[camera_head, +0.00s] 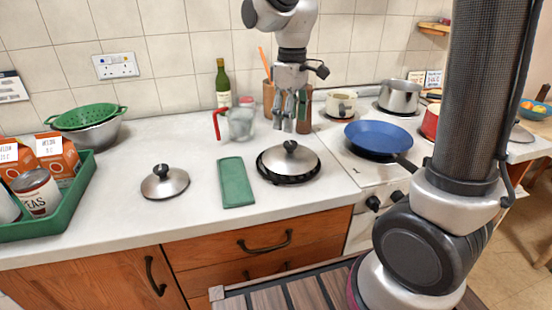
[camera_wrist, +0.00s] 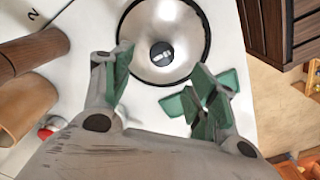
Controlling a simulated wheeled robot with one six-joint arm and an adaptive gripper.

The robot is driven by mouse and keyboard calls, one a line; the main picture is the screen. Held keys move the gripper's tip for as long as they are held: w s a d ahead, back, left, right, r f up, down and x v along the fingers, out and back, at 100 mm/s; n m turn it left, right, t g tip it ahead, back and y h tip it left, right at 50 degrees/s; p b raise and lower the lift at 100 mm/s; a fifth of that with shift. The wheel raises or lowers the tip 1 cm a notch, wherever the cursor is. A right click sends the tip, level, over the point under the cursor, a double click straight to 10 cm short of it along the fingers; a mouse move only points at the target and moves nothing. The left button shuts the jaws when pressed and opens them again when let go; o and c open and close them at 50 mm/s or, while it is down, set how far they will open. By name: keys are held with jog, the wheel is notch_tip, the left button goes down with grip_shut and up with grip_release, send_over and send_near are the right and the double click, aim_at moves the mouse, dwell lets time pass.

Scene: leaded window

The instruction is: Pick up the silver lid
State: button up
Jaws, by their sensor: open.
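A large silver lid (camera_head: 291,157) with a dark knob sits on a black pan on the counter. Another, smaller silver lid (camera_head: 165,183) with a black knob lies flat on the counter to the left. My gripper (camera_head: 290,112) hangs above the counter, behind and above the large lid in the head view, apart from it. In the wrist view, a round silver lid (camera_wrist: 160,25) with a black rim and dark knob shows at the top, just beyond the fingers. My gripper (camera_wrist: 160,76) is open, its green-padded fingers spread, with nothing between them.
A folded green cloth (camera_head: 235,182) lies between the lids. A glass jug (camera_head: 240,123) with a red handle and a green bottle (camera_head: 222,84) stand behind. A blue frying pan (camera_head: 378,138) is on the hob at right. A green tray (camera_head: 75,200) of groceries is at left.

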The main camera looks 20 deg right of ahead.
aim_at(290, 143)
jog(key=f, duration=0.7)
jog(key=shift+s+f, duration=0.2)
jog(key=shift+f, duration=0.2)
jog(key=c, duration=1.2)
